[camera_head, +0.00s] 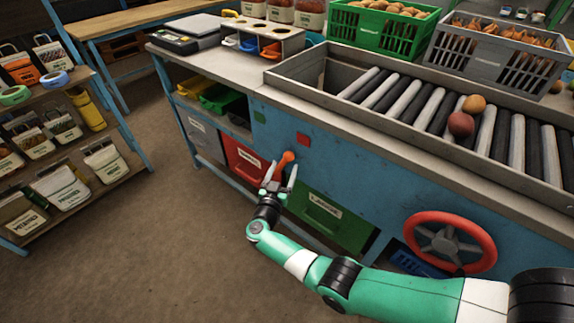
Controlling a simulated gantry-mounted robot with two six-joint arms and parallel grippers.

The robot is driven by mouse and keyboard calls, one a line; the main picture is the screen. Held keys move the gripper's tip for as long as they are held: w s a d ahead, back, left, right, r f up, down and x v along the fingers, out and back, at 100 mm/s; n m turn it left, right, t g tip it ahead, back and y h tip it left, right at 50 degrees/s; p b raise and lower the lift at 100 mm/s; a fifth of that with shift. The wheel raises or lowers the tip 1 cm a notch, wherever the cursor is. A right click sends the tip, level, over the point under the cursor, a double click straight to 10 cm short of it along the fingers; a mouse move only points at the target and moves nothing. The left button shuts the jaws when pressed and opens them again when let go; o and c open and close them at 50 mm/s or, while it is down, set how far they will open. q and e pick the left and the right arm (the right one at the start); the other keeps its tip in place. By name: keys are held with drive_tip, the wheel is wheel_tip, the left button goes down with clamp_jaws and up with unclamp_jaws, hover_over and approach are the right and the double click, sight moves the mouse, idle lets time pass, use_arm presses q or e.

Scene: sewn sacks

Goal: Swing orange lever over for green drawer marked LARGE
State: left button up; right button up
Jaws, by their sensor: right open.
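The orange lever (287,157) stands out from the blue front of the bench, tilted up to the right, between the red drawer and the green drawer. The green drawer (335,227) with the white label LARGE sits to the right of the lever and looks closed. The red drawer (243,162) is to its left. My right gripper (279,176) is open, its two fingers pointing up on either side of the lever's lower part. I cannot tell whether they touch it. My left gripper is not in view.
A red handwheel (449,242) sticks out at the right of the bench front. A green crate (375,27) stands behind. A shelf of sacks (62,187) is at the left, with open floor between.

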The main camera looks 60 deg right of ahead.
sight(288, 158)
drive_tip(key=b+x, duration=0.1)
drive_tip(key=x, duration=0.3)
drive_tip(key=shift+d+f+b, duration=0.15)
drive_tip(key=shift+b, duration=0.25)
drive_tip(key=shift+w+d, duration=0.1)
drive_tip(key=shift+d, duration=0.15)
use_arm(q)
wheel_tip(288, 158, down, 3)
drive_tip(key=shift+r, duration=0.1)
use_arm(e)
clamp_jaws()
idle(0.5)
